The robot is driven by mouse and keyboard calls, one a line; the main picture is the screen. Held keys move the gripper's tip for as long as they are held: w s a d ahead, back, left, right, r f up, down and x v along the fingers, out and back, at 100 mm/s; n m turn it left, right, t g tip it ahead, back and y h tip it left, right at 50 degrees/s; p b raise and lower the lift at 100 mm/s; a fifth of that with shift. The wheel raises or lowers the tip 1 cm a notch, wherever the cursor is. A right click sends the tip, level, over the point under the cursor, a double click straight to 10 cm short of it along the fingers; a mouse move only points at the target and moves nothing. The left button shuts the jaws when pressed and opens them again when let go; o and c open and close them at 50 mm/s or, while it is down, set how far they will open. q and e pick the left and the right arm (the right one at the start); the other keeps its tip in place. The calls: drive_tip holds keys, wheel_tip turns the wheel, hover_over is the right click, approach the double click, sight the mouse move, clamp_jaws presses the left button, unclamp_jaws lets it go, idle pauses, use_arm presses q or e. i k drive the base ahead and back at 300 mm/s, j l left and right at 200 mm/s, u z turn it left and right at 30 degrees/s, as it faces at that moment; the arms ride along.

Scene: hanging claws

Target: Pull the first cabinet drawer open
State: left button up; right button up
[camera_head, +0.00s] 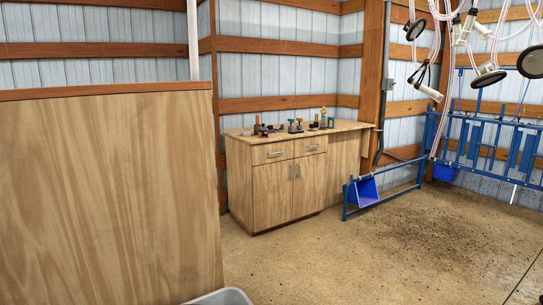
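A light wooden cabinet (288,190) stands against the back wall near the middle of the view. It has two drawers side by side under its top: a left drawer (264,154) and a right drawer (316,143), each with a small metal handle. Both drawers look shut. Two doors with upright handles are below them. Which drawer counts as the first cannot be told. Neither of my grippers shows in the view.
A large wooden panel (110,200) fills the left foreground, with a grey bin rim (226,298) beside its foot. Several small items crowd the cabinet top. A blue metal rail with a blue bin (363,191) stands right of the cabinet. Open concrete floor (330,255) lies before it.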

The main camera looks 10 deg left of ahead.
sight(264, 148)
drive_tip(key=i+l+z, duration=0.65)
drive_tip(key=i, duration=0.25)
drive_tip(key=i+l, duration=0.15)
drive_tip(key=i, duration=0.35)
drive_tip(key=i+l, duration=0.15)
drive_tip(key=i, duration=0.35)
drive_tip(key=i+l, duration=0.15)
drive_tip(key=i, duration=0.35)
drive_tip(key=i+j+u, duration=0.15)
drive_tip(key=i+u, duration=0.7)
drive_tip(key=u, duration=0.15)
drive_tip(key=i+l+u, duration=0.2)
drive_tip(key=i+u, duration=0.3)
drive_tip(key=i+j+u, duration=0.1)
drive_tip(key=i+u, duration=0.35)
drive_tip(key=i, duration=0.55)
